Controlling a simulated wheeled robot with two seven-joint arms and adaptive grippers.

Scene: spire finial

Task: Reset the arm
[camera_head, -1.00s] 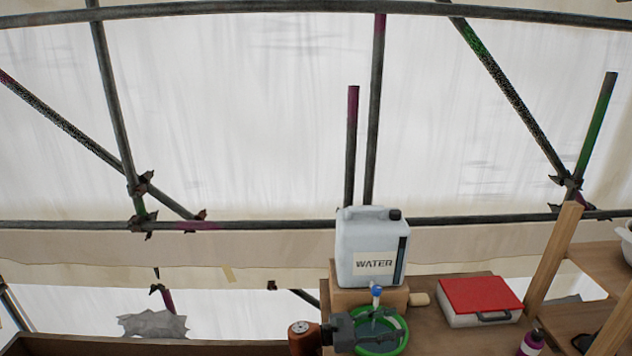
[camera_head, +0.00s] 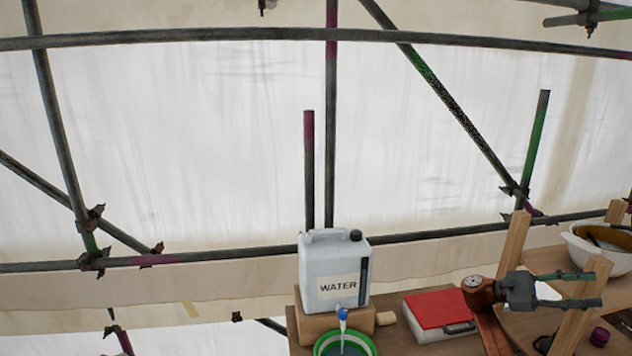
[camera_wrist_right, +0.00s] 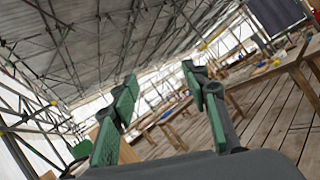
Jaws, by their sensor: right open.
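My right gripper (camera_head: 594,289) is at the lower right of the head view, in front of the wooden shelf unit. Its two green-grey fingers are spread apart and point right, with nothing between them. Its orange-brown wrist link rises from the bottom edge. In the right wrist view, the two green-padded fingers of the right gripper (camera_wrist_right: 160,92) stand apart and empty, facing the open space of the scaffolded deck. My left gripper is not in view.
A white WATER jug (camera_head: 335,275) stands on a wooden block. A green-rimmed basin (camera_head: 372,344) is below it. A red-lidded case (camera_head: 440,309) lies on the bench left of my gripper. A wooden post (camera_head: 583,305) and a white bowl (camera_head: 597,254) are close to the gripper.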

